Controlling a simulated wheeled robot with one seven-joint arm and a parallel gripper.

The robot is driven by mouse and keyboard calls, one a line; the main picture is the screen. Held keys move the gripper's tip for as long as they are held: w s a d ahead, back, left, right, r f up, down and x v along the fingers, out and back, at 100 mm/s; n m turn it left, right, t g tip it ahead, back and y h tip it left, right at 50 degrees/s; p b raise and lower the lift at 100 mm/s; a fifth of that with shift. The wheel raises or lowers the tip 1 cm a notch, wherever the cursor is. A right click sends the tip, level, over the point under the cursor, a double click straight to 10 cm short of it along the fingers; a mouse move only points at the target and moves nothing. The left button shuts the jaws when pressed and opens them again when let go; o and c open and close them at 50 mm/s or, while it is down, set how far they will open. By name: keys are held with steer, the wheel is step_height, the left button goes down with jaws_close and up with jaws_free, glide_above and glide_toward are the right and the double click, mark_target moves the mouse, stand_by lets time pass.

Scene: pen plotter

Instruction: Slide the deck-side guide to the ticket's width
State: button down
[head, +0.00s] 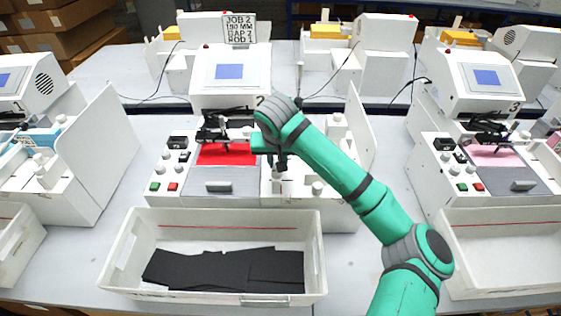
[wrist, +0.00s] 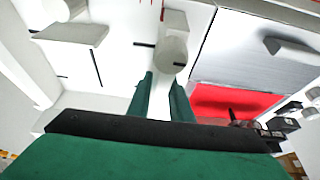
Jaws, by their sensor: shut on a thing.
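The ticket (head: 238,29) stands on top of the middle machine, marked 2; its small print seems to read job 2, 190 mm, gap 2, rod 1. My gripper (head: 279,160) is over the white area just right of that machine's red deck (head: 226,154). It is shut at a pale round knob, which I take for the deck-side guide's knob (wrist: 173,54). The knob lies at the fingertips (wrist: 160,80) in the wrist view, beside the grey plate and red sheet (wrist: 215,100). The exact finger contact is hard to see.
Another pale knob (head: 317,188) stands to the right, and a white side panel (head: 357,140) bounds the machine there. A white bin (head: 212,221) with black sheets sits in front. Machines with blue and pink sheets stand at left and right.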

steer(key=c, duration=1.6)
jaws_free()
steer(key=shift+w, duration=0.1)
steer(key=v, duration=1)
steer(key=shift+s+r, duration=0.25)
steer(key=shift+r, duration=0.1)
